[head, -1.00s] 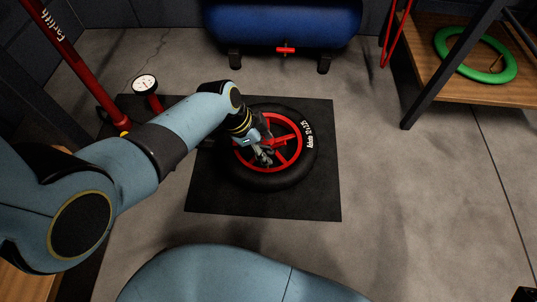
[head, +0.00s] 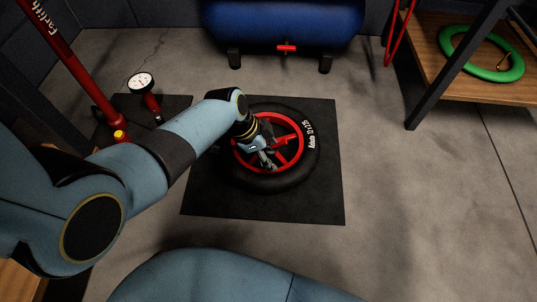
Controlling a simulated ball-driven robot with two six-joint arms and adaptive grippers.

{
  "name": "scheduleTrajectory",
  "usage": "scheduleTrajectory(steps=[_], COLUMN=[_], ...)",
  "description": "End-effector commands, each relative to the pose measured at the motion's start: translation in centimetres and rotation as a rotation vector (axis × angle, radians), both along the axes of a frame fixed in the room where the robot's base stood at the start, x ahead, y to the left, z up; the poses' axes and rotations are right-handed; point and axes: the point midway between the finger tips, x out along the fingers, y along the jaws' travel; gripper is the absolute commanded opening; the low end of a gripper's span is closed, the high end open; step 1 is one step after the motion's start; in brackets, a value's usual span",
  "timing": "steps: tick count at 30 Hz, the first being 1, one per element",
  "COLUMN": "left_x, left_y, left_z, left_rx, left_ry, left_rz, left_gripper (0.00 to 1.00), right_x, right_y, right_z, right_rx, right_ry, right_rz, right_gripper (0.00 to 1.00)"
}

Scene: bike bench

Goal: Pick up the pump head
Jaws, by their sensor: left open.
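My left gripper (head: 266,158) reaches down over the wheel (head: 305,160) and is open. The wheel has a black tyre and a red spoked rim and lies flat on a black mat (head: 215,200). I cannot make out a pump head for certain. A small red part (head: 281,140) shows beside the gripper, but I cannot tell whether it is the pump head or part of the rim. The gripper hides part of the hub. A red floor pump (head: 75,65) stands at the left, with a white gauge (head: 141,83) beside it. My right gripper is out of view.
A blue tank (head: 283,25) on black feet with a red valve (head: 286,48) stands behind the mat. A wooden shelf (head: 445,75) with a green ring (head: 480,50) is at the right. The grey floor (head: 420,210) right of the mat is clear.

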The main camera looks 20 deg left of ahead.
Motion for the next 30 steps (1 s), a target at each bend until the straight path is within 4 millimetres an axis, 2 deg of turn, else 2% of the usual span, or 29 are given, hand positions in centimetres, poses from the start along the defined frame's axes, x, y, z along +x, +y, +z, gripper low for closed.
scheduleTrajectory(steps=[6,7,19,30], left_x=[0.06,0.06,0.04,0.08], left_y=[-0.01,-0.01,0.0,0.01], left_z=[0.04,0.04,0.03,0.11], left_rx=[0.0,0.0,0.0,0.0], left_ry=[-0.001,-0.001,-0.001,-0.002], left_rz=[0.0,0.0,0.0,0.001], left_gripper=[0.57,0.54,0.02,0.0], right_x=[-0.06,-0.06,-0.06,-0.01], right_y=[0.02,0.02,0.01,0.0], right_z=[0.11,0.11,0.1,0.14], right_rx=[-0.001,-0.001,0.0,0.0], right_ry=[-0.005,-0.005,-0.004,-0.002], right_rz=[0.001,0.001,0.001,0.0], right_gripper=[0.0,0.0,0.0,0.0])
